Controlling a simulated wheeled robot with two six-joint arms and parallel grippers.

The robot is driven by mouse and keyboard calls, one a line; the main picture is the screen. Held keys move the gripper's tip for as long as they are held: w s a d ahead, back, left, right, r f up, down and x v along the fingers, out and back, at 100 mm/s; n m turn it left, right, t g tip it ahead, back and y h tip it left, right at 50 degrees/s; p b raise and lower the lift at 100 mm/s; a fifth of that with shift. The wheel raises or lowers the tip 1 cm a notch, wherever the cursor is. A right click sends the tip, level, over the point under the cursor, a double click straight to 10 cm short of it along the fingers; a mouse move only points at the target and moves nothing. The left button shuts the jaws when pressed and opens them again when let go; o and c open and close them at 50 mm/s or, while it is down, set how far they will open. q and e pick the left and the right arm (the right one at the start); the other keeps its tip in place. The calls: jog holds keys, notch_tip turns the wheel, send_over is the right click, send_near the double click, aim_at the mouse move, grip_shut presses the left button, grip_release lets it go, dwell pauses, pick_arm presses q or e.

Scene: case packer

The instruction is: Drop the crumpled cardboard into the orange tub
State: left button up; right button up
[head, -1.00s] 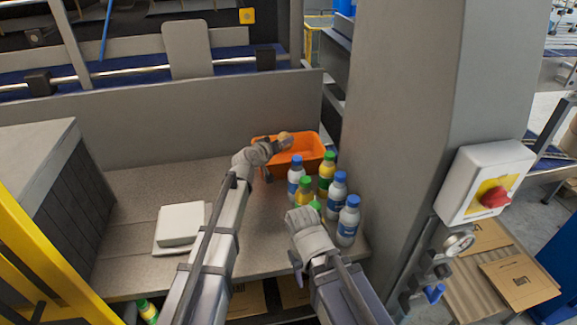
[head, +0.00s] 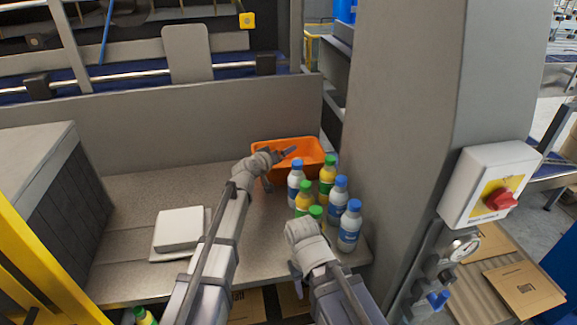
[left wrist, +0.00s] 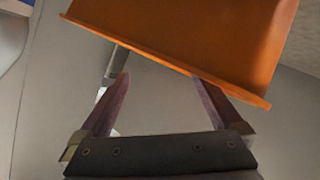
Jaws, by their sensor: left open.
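The orange tub (head: 306,144) stands at the back right of the counter, and part of it fills the top of the left wrist view (left wrist: 200,35). My left gripper (head: 288,153) is at the tub in the head view. In the left wrist view its two fingers (left wrist: 160,85) are spread apart with nothing between them. I cannot see the crumpled cardboard in either current view; the tub's inside is partly hidden by my gripper and its wall. My right gripper (head: 300,262) is low beside the bottles, its fingers not clearly visible.
Several bottles with blue and green caps (head: 340,195) stand just in front of the tub, close to both arms. A white stack (head: 180,229) lies on the left of the counter (head: 130,200). A grey pillar (head: 400,110) rises at the right.

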pick_arm(q)
jog(key=p+v, duration=0.2)
jog(key=v, duration=0.5)
jog(key=shift+s, duration=0.3)
jog(key=shift+a+r, duration=0.1)
jog(key=shift+a, duration=0.05)
jog(key=shift+r+p, duration=0.1)
jog(key=shift+p, duration=0.25)
